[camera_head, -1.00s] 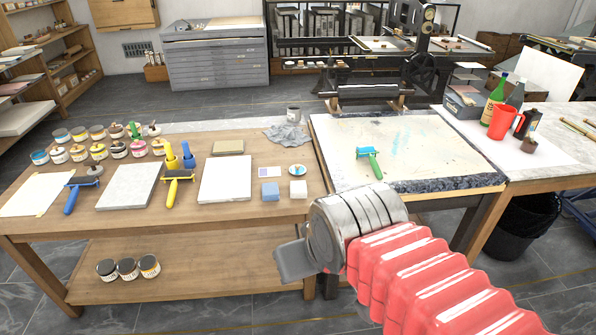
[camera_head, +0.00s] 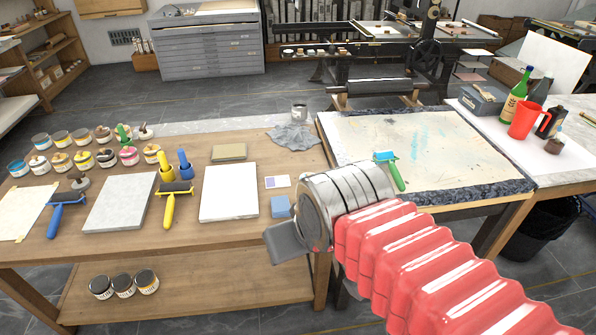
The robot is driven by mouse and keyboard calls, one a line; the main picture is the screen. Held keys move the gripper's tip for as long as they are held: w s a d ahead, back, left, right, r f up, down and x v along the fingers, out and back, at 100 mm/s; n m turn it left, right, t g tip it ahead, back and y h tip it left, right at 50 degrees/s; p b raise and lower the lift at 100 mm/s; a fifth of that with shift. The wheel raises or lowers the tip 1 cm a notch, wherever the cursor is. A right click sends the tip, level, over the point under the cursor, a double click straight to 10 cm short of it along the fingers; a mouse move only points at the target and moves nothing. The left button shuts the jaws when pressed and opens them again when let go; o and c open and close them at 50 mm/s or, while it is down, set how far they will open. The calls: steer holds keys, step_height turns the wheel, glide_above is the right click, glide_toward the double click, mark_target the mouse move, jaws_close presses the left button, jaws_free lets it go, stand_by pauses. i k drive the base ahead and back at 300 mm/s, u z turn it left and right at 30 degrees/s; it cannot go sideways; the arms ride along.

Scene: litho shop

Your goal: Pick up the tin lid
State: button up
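My gripper (camera_head: 287,243) shows at the end of my red ribbed arm, above the front right of the wooden table. Only one grey finger-like part is visible beside the silver wrist, so its opening cannot be seen. I cannot pick out a loose tin lid for certain. A small round dish-like piece seen earlier near the table's right end is now hidden behind my wrist. Several open ink tins (camera_head: 83,160) stand at the table's back left.
The wooden table (camera_head: 250,245) also holds a blue block (camera_head: 281,207), a white slab (camera_head: 229,192), a grey slab (camera_head: 120,197), a yellow-handled roller (camera_head: 168,208) and a blue-handled roller (camera_head: 53,220). A red jug (camera_head: 523,120) stands right.

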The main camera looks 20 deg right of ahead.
mark_target(19, 169)
steer(key=z, duration=0.05)
steer(key=i, duration=0.85)
